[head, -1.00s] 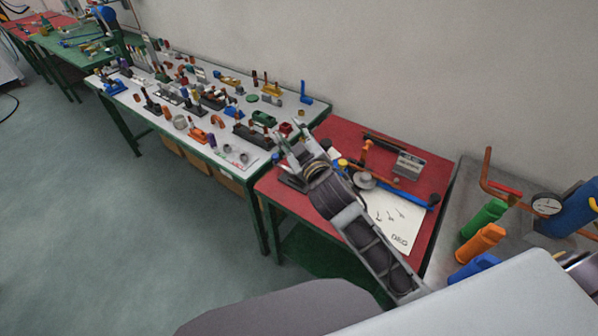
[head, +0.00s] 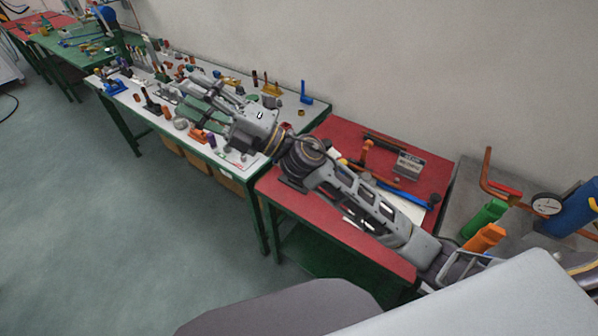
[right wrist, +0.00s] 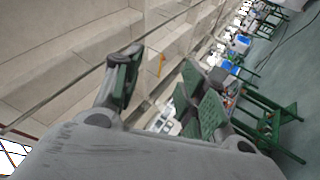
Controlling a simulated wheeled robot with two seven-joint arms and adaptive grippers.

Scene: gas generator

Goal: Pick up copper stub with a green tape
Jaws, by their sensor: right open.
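My right gripper (head: 190,92) reaches over the white-topped table (head: 318,108), above its crowded parts. Its jaws are apart, and I see nothing held between them. In the right wrist view the open fingers (right wrist: 160,82) show green pads. No copper stub with green tape can be made out; small reddish-brown upright pieces (head: 255,77) stand near the table's back edge, but I cannot tell their markings. The gripper and forearm hide part of the tabletop. My left gripper is not in view.
Small fixtures crowd the white table, including a blue bracket (head: 305,92) at the back right. The red table (head: 335,128) adjoins on the right, with a grey labelled box (head: 409,165). A gauge (head: 546,205) and colored handles stand farther right. The floor (head: 90,230) is clear.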

